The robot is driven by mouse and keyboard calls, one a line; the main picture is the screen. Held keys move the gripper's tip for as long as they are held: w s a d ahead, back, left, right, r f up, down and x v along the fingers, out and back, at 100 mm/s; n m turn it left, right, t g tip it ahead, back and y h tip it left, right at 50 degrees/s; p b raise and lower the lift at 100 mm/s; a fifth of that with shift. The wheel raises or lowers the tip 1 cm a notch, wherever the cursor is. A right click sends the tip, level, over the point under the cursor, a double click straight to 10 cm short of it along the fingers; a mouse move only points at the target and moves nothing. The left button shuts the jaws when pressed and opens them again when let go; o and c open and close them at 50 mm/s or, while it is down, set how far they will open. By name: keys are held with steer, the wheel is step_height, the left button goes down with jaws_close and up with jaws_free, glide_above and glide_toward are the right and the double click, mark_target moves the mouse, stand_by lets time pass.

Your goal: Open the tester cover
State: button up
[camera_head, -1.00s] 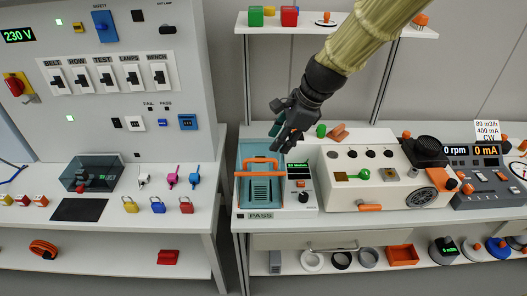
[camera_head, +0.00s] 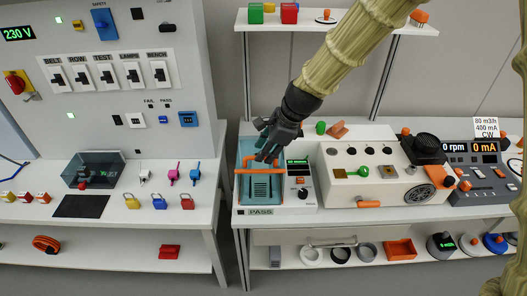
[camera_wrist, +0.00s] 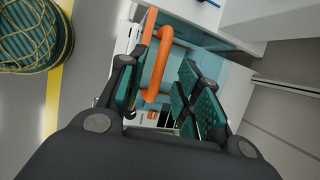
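The tester (camera_head: 302,208) is a pale box on the right-hand bench, with a green-lit display and a PASS label at its front. Its cover (camera_head: 245,200) is a teal, see-through-looking lid at the left, with an orange handle (camera_head: 262,171). It looks closed, though my gripper hides part of it. My gripper (camera_head: 266,157) is open just above the cover's back part. In the wrist view, the teal-padded fingers (camera_wrist: 163,92) stand apart, with the orange handle (camera_wrist: 158,70) showing between them. I cannot tell whether any finger touches it.
A white box with a green knob (camera_head: 369,204) stands right of the tester, then a grey unit with displays (camera_head: 478,180). A shelf (camera_head: 340,23) hangs above. The left bench holds padlocks (camera_head: 159,202) and a dark clear box (camera_head: 95,170). A gap separates the benches.

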steer(key=shift+x, duration=0.95)
jaws_close()
